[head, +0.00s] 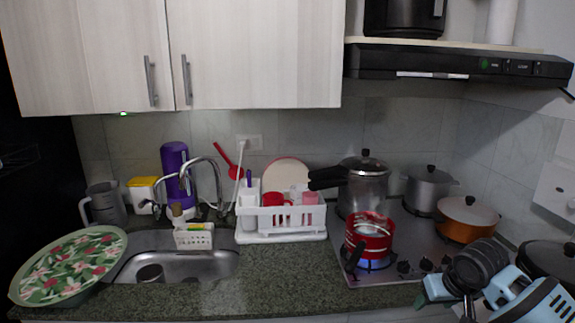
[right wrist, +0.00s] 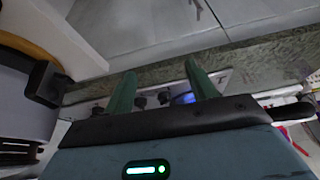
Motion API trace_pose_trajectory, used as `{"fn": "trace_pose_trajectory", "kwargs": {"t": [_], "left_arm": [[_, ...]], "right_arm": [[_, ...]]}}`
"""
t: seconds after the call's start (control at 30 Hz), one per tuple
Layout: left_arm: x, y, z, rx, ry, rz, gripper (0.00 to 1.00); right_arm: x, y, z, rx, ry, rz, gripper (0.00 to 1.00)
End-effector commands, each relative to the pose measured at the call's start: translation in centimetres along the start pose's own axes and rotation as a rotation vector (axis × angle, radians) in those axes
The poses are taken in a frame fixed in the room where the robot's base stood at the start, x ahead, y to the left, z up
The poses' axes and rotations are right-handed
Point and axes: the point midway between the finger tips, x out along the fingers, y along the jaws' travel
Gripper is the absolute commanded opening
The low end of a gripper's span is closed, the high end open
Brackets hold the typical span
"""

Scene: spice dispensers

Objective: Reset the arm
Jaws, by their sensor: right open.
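My right gripper (head: 432,290) is at the lower right of the head view, by the counter's front edge near the stove. Its green fingers also show in the right wrist view (right wrist: 160,72), spread apart with nothing between them. My right arm is bent beside it at the lower right corner. My left gripper is not in view.
A stove (head: 392,250) carries a red pot (head: 370,240) over a blue flame, a pressure cooker (head: 362,190), a silver pot (head: 428,190) and an orange pan (head: 466,220). A white dish rack (head: 282,222) stands left. A floral tray (head: 68,264) lies by the sink (head: 195,268).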

Motion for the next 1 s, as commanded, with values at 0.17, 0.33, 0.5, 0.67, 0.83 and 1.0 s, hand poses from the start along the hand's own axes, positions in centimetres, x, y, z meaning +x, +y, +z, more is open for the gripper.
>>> {"fn": "trace_pose_trajectory", "kwargs": {"t": [0.17,0.33,0.5,0.67,0.83,1.0], "left_arm": [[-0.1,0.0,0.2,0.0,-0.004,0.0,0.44],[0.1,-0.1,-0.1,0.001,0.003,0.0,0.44],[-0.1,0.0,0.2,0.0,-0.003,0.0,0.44],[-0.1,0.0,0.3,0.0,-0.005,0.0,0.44],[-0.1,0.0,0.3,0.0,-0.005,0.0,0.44],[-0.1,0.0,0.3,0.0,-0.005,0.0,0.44]], "right_arm": [[4.0,-2.6,2.9,-0.038,0.035,-0.054,0.57],[8.0,-5.6,6.9,-0.071,0.084,-0.113,0.57],[11.7,-8.9,12.6,-0.094,0.156,-0.174,0.57],[13.8,-11.2,18.4,-0.1,0.227,-0.208,0.57],[14.6,-12.8,24.8,-0.099,0.299,-0.212,0.57],[14.1,-13.5,31.3,-0.099,0.361,-0.184,0.57]]}}
